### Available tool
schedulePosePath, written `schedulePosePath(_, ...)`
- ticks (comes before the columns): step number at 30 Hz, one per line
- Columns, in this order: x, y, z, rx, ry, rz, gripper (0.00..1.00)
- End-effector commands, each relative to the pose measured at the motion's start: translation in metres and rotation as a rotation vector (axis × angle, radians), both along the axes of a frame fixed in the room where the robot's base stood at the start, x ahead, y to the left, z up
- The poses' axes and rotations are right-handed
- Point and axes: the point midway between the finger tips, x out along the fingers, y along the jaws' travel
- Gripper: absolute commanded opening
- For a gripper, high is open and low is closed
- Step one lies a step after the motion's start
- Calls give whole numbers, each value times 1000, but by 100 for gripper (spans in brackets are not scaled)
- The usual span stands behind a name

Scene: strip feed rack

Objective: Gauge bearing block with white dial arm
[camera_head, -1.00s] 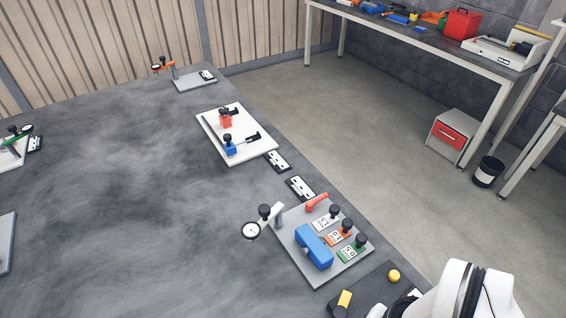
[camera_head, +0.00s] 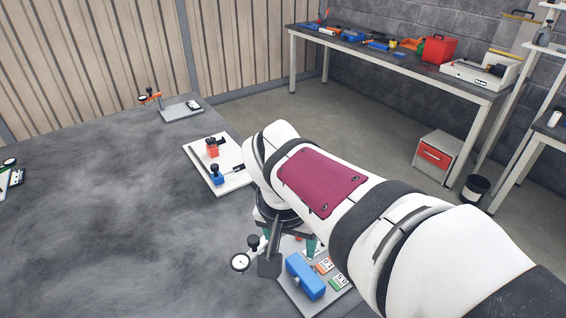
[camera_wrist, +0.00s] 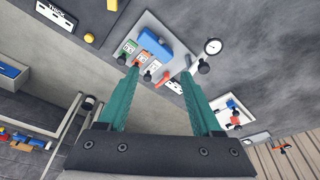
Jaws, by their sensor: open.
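A blue block (camera_head: 305,276), likely the bearing block, lies on a grey plate (camera_head: 290,297); the wrist view shows it too (camera_wrist: 153,43). At the plate's corner is a dial gauge (camera_head: 240,262) with a black knob (camera_head: 254,242). Its white arm is mostly hidden by my arm in the head view. The wrist view shows the dial (camera_wrist: 212,46) and knob (camera_wrist: 205,67) clearly. My gripper (camera_wrist: 160,75) is open and empty above this plate, its green fingers apart. Green, orange and white tags (camera_wrist: 140,58) with dark knobs appear between the fingertips and the block.
A white board (camera_head: 222,182) with red and blue clamps stands behind my arm. An orange dial arm (camera_head: 152,97) stands at the table's far end; another dial station is cut off at left. The middle of the table (camera_head: 100,210) is clear.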

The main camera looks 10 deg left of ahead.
Motion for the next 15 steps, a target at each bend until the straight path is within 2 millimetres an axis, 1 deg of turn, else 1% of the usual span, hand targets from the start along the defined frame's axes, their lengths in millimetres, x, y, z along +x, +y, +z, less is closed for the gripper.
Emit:
schedulePosePath(1, 18, 41, 0, -9, -48, 64, 66)
schedulePosePath(3, 32, 81, 1, -9, -106, 114, 66)
schedulePosePath(5, 38, 99, 1, -6, -133, 134, 66)
schedulePosePath(6, 40, 104, -2, -6, -140, 138, 66)
schedulePosePath(8, 44, 105, -10, -6, -142, 139, 66)
schedulePosePath(11, 53, 104, -34, -7, -136, 136, 66)
schedulePosePath(15, 69, 103, -74, -7, -135, 136, 66)
